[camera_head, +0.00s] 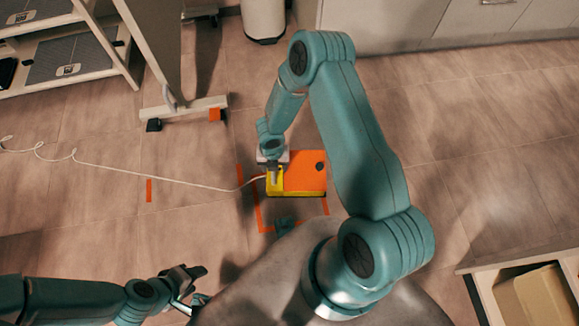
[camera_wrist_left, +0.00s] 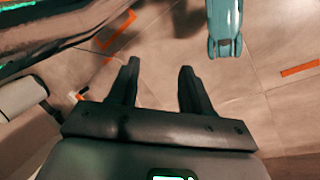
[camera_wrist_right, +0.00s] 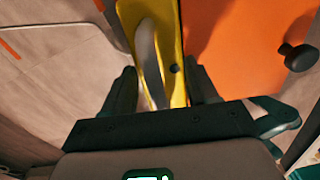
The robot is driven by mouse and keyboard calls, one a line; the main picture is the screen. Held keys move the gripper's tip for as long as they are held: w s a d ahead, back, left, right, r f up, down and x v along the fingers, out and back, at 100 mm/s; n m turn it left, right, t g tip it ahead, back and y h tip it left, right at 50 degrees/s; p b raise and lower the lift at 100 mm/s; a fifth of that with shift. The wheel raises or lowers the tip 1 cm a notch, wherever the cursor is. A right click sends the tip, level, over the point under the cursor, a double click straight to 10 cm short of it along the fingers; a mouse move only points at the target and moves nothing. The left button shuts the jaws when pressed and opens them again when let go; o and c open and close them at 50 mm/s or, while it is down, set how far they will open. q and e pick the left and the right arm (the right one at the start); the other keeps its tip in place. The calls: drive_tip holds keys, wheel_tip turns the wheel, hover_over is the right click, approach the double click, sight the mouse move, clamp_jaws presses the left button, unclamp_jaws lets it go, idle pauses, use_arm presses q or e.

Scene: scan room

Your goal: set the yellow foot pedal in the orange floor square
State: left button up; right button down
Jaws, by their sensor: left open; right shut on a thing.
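The yellow foot pedal (camera_head: 275,190), with a broad orange top and a dark round knob, is in the middle of the head view. My right gripper (camera_head: 273,172) is shut on its yellow left part, which shows between the fingers in the right wrist view (camera_wrist_right: 172,60). The orange floor square (camera_head: 252,205) is a taped outline; its left and front lines show, and the pedal covers part of it from this angle. I cannot tell whether the pedal touches the floor. My left gripper (camera_head: 197,284) is open and empty, front left, also in its wrist view (camera_wrist_left: 158,75).
A white cable (camera_head: 150,178) runs across the floor from the left to the pedal. A wheeled stand foot (camera_head: 185,112), a shelf unit (camera_head: 75,50) and a white bin (camera_head: 263,18) are behind. The right floor is clear.

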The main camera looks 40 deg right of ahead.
drive_tip(key=f+n, duration=0.1)
drive_tip(key=f+b, duration=0.1)
drive_tip(key=shift+s+d+f+n, duration=0.15)
drive_tip(key=shift+d+f+n, duration=0.05)
drive_tip(key=shift+f+n, duration=0.2)
wheel_tip(320, 180, down, 20)
drive_tip(key=b, duration=0.7)
drive_tip(key=shift+b, duration=0.4)
drive_tip(key=shift+c, duration=1.5)
unclamp_jaws()
drive_tip(key=shift+s, duration=0.1)
use_arm(q)
wheel_tip(320, 180, down, 9)
drive_tip(key=w+a, duration=0.1)
drive_tip(key=w, duration=0.1)
drive_tip(key=shift+a+n+t, duration=0.2)
drive_tip(key=shift+n+t, duration=0.1)
drive_tip(key=shift+t, duration=0.1)
use_arm(e)
wheel_tip(320, 180, up, 12)
drive_tip(key=p, duration=0.5)
use_arm(q)
drive_tip(key=shift+g, duration=0.3)
drive_tip(key=r, duration=0.1)
drive_tip(key=s+r, duration=0.1)
drive_tip(key=r, duration=0.1)
drive_tip(key=d+r, duration=0.1)
drive_tip(key=shift+s+r, duration=0.2)
drive_tip(key=shift+s, duration=0.05)
